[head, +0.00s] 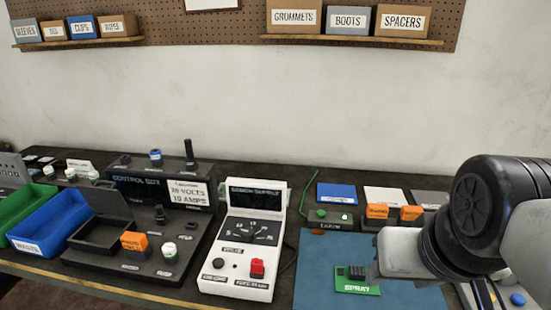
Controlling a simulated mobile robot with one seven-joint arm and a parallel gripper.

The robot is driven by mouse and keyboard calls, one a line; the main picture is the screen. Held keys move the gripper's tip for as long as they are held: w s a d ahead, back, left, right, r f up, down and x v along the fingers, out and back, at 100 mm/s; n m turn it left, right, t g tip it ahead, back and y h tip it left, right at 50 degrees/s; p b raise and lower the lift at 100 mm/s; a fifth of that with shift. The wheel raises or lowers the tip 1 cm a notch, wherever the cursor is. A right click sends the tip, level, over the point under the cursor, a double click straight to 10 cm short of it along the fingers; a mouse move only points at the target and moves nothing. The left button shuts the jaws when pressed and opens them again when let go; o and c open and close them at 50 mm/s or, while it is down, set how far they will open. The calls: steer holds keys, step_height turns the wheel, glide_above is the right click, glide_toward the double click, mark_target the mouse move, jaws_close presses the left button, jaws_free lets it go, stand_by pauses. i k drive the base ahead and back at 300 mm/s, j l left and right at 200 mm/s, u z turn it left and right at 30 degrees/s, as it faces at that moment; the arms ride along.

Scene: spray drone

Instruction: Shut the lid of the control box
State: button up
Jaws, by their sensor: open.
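The control box (88,246) is a black open-topped box in the black console at the left of the bench. Its lid (103,203) stands raised at the back, leaning up and away from the opening. The sign reading CONTROL BOX (137,181) is on the console panel behind it. My gripper (374,268) is at the right, over the blue mat and beside the green SPRAY board, far from the lid. It is open, and I see nothing held in it. Its fingers are small and partly hidden by its own pale body.
A blue bin (50,226) stands close left of the control box. An orange block (134,242) and a small white-capped jar are at its right. The white bench supply (240,243) stands between the console and the blue mat (316,262). A green SPRAY board (352,288) lies on the mat.

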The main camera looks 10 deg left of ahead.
mark_target(110, 201)
steer(key=k+j+u, duration=0.15)
steer(key=j+u, duration=0.3)
steer(key=j, duration=0.2)
steer(key=j+u, duration=0.5)
steer(key=j, duration=0.2)
